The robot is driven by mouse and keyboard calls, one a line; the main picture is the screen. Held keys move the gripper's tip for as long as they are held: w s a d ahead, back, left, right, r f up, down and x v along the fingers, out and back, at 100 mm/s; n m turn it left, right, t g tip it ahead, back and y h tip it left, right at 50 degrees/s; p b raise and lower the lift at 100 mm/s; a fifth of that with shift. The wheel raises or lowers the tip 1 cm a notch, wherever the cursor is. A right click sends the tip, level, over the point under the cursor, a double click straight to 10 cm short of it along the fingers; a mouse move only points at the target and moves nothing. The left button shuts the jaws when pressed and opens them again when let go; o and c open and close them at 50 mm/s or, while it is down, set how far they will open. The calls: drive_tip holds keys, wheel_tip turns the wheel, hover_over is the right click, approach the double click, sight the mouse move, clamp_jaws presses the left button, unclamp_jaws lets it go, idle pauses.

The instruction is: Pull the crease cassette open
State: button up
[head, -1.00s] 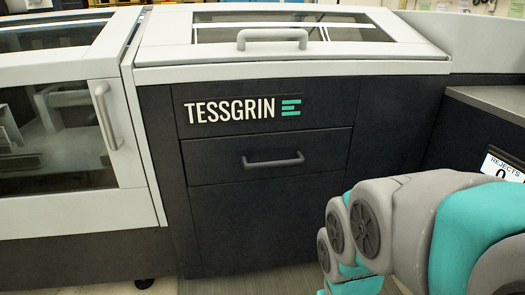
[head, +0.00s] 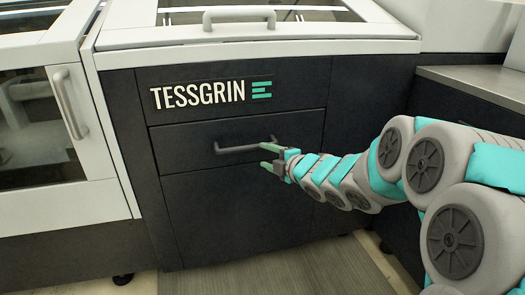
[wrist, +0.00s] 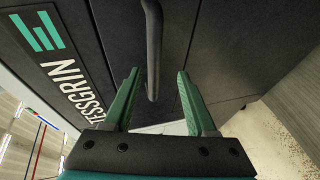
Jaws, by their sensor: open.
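The crease cassette (head: 200,132) is the dark drawer front below the TESSGRIN lettering, and it sits flush with the machine face. Its grey bar handle (head: 232,149) runs across the middle of the drawer. My gripper (head: 265,156) is open at the right end of the handle. In the wrist view the handle (wrist: 153,50) runs lengthwise ahead of my gripper (wrist: 157,88), and its near end lies in line with the gap between the two green fingers. I cannot tell whether the fingers touch it.
A white lid with a handle (head: 239,14) is on top of the machine. A glazed door with an upright handle (head: 70,102) is at the left. A grey-topped cabinet (head: 475,85) stands at the right. The floor (head: 285,272) in front is clear.

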sight(250, 150)
drive_tip(key=shift+w+a+r+n+y, duration=0.2)
drive_tip(key=shift+a+n+y, duration=0.4)
drive_tip(key=shift+a, duration=0.15)
drive_tip(key=shift+x, duration=3.6)
clamp_jaws()
drive_tip(key=shift+f, duration=0.1)
